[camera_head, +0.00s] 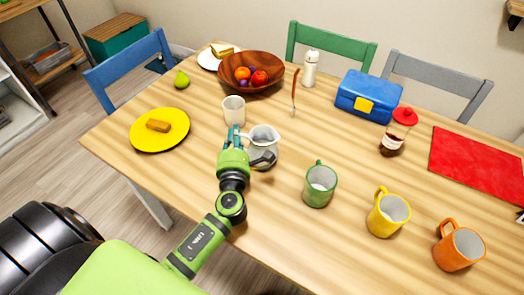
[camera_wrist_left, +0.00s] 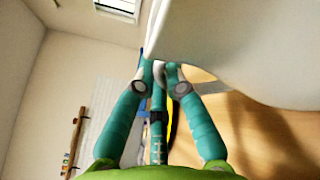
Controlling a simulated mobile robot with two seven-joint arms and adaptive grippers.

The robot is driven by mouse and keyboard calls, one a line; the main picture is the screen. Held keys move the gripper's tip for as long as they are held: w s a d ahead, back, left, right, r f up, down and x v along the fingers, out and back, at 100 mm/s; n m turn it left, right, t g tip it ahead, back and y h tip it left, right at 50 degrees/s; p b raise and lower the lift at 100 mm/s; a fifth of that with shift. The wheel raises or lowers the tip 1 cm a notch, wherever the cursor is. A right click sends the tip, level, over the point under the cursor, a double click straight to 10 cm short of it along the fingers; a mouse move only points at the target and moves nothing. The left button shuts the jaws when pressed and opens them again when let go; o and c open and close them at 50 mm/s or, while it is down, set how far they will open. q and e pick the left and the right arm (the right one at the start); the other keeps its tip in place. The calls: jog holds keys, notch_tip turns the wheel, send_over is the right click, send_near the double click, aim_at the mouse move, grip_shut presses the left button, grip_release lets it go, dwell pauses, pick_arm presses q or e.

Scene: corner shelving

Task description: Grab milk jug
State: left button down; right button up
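In the left wrist view the jug (camera_wrist_left: 240,45) is a large pale surface very close at the upper right. There the fingertips (camera_wrist_left: 162,73) come close together around a thin pale piece that looks like the handle. The dark part of my wrist hides the lower front of the jug. My right gripper is not in view.
A white cup (camera_head: 234,110) stands just behind the gripper. A green mug (camera_head: 320,184), yellow mug (camera_head: 388,213) and orange mug (camera_head: 460,248) stand to the right. A yellow plate (camera_head: 145,143) lies left, and a wooden fruit bowl (camera_head: 240,88) stands behind.

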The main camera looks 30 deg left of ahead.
pick_arm(q)
jog(key=shift+r, duration=0.1)
jog(key=shift+r+p, duration=0.45)
jog(key=shift+r, duration=0.6)
jog(key=shift+d+r+p, duration=0.25)
jog(key=shift+r+p, duration=0.25)
jog(key=shift+r, duration=0.7)
jog(key=s+d+r, duration=0.2)
jog(key=d+r, duration=0.4)
jog(key=d, duration=0.4)
jog(key=shift+s+d+r+p, duration=0.25)
jog(key=shift+d+p, duration=0.15)
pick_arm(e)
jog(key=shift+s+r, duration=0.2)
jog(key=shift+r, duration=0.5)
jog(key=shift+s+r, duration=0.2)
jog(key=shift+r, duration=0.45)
